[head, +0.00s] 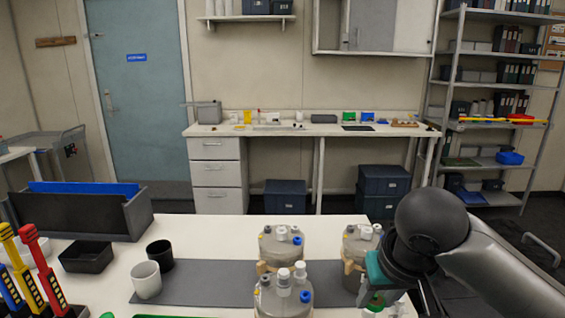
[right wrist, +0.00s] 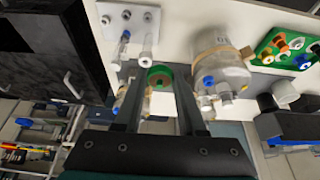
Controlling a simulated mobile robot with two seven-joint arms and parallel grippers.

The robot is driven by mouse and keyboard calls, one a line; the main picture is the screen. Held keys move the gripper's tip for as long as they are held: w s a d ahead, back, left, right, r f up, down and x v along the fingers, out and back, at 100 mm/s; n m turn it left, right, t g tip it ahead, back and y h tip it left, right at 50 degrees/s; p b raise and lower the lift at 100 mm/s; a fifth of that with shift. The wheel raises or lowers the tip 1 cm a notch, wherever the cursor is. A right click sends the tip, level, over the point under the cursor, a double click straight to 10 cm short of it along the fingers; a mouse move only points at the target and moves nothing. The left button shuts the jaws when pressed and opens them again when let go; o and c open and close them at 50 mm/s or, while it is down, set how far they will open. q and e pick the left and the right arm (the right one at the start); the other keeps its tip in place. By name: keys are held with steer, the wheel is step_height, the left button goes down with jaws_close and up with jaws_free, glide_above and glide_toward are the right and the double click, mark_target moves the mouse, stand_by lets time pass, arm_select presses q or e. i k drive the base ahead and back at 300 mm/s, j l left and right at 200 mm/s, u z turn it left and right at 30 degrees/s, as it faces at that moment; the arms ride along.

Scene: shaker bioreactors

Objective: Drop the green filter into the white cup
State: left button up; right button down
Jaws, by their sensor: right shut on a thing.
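In the head view a bit of green (head: 376,299) shows below my right gripper (head: 371,294), at the right end of the table beside a bioreactor. The white cup (head: 146,282) stands upright on the left end of the grey mat, well to the left of this gripper. It also shows at the right in the right wrist view (right wrist: 285,92). My left gripper is out of view.
A black cup (head: 159,254) stands just behind the white cup. Several grey bioreactors with capped ports (head: 281,244) stand between the cups and my right gripper. A black tray (head: 86,257) and coloured tools (head: 32,262) are at the left. The grey mat (head: 208,282) is bare between cup and bioreactors.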

mark_target(151, 288)
steer(key=i+j+u, duration=0.1)
steer(key=j, duration=0.3)
steer(key=i+j, duration=0.1)
steer(key=j, duration=0.35)
steer(key=j+u, duration=0.15)
steer(key=j, duration=0.25)
steer(key=i+j, duration=0.2)
steer(key=j, duration=0.2)
steer(key=i+j+u, duration=0.15)
steer(key=j, duration=0.25)
steer(key=i+j, duration=0.1)
steer(key=j, duration=0.3)
steer(key=u, duration=0.05)
